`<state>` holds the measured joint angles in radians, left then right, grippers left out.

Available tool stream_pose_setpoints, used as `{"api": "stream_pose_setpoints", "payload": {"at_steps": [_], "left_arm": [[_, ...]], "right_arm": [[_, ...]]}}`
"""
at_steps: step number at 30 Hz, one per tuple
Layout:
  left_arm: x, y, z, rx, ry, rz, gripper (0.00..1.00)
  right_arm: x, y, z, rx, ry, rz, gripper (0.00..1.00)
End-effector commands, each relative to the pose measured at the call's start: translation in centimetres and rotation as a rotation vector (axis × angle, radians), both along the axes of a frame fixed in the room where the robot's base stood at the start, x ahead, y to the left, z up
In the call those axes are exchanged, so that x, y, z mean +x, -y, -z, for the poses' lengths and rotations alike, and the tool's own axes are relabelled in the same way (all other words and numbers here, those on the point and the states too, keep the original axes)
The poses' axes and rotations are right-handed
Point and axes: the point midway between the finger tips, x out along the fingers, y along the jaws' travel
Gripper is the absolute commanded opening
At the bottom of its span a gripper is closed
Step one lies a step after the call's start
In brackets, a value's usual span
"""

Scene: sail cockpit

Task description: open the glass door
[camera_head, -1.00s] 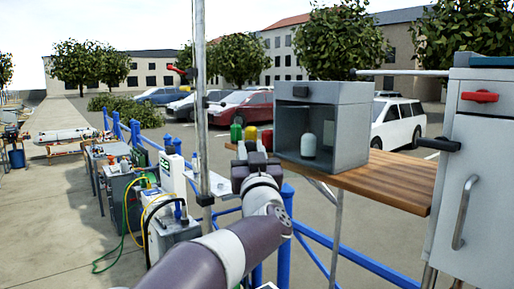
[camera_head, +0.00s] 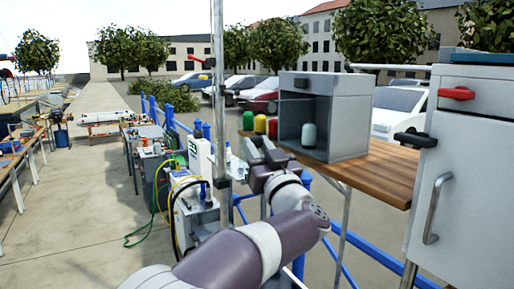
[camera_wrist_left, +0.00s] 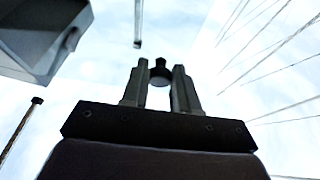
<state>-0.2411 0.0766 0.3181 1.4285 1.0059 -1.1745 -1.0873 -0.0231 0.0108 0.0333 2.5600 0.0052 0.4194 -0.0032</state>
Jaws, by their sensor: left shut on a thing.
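A grey box-shaped cabinet (camera_head: 349,116) stands on a wooden shelf, its front facing left toward me. Its glass door is too clear to make out, and I cannot tell how far it is open. A pale bottle (camera_head: 309,135) stands inside. My left gripper (camera_head: 262,150) is just left of the cabinet's front, at its lower part. In the left wrist view its fingers (camera_wrist_left: 160,88) are closed around a small dark knob-like piece (camera_wrist_left: 159,65) with a pale round end. What that piece is fixed to is hidden. My right gripper is not in view.
Green, yellow and red bottles (camera_head: 260,124) stand on the wooden shelf (camera_head: 385,171) behind my gripper. A metal pole (camera_head: 218,100) rises just left of it. A white cabinet (camera_head: 465,190) with a handle stands at the right. Blue railings (camera_head: 361,246) run below the shelf.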

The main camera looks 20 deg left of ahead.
Motion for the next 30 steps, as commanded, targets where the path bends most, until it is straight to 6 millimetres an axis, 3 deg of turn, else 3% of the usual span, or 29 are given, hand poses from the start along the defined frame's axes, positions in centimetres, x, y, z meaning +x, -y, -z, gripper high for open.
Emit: {"api": "stream_pose_setpoints", "payload": {"at_steps": [5, 6, 8, 9, 17, 20, 30], "left_arm": [[-0.2, 0.0, -0.7, 0.003, 0.014, 0.0, 0.0], [-0.2, 0.0, -0.7, 0.003, 0.014, 0.0, 0.32], [-0.2, 0.0, -0.6, 0.002, 0.013, 0.0, 0.52], [-0.2, 0.0, -0.6, 0.001, 0.011, 0.0, 0.54], [-0.1, 0.1, -0.1, 0.0, 0.005, 0.0, 0.54], [-0.8, 0.8, 0.7, 0.001, 0.004, 0.003, 0.54], [-6.7, 6.5, 4.2, 0.002, 0.008, 0.005, 0.54]], "right_arm": [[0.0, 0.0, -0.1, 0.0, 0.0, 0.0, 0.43], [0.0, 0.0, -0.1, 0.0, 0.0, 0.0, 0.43], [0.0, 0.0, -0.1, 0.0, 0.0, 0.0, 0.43], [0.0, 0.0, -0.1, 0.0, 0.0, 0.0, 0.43], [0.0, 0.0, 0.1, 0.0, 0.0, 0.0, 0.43], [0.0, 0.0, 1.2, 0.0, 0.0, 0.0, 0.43], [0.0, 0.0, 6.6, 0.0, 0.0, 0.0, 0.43]]}}
